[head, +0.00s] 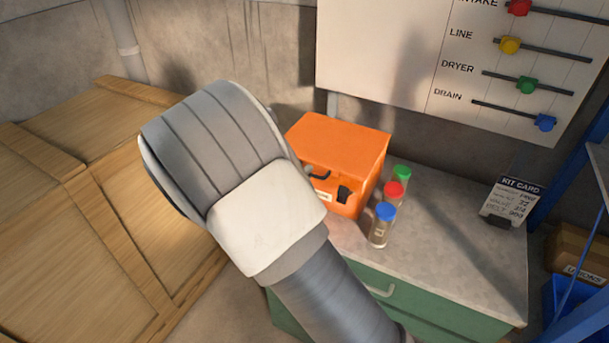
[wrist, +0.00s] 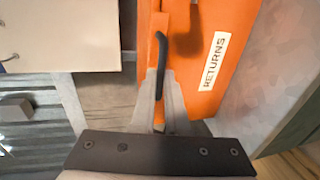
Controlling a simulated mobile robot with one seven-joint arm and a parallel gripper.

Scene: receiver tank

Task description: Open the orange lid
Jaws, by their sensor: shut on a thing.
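The orange lid (head: 340,139) lies across the top of the orange box (head: 368,190) on the counter. It looks down on the box, though a small gap would be hard to see. A dark bar handle (head: 319,173) shows at its front edge. In the wrist view the handle (wrist: 162,52) stands upright at the fingertips, left of the white RETURNS label (wrist: 215,61). My gripper (wrist: 161,82) is shut on the handle, with pale fingers on either side of it. In the head view my arm hides most of the gripper and the box's left side.
Vials with blue (head: 385,211), red (head: 394,189) and green (head: 402,172) caps stand close to the box's right. Wooden crates (head: 85,180) fill the left. A white slider panel (head: 400,60) is on the wall behind. A kit card (head: 513,200) stands right; the counter between is clear.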

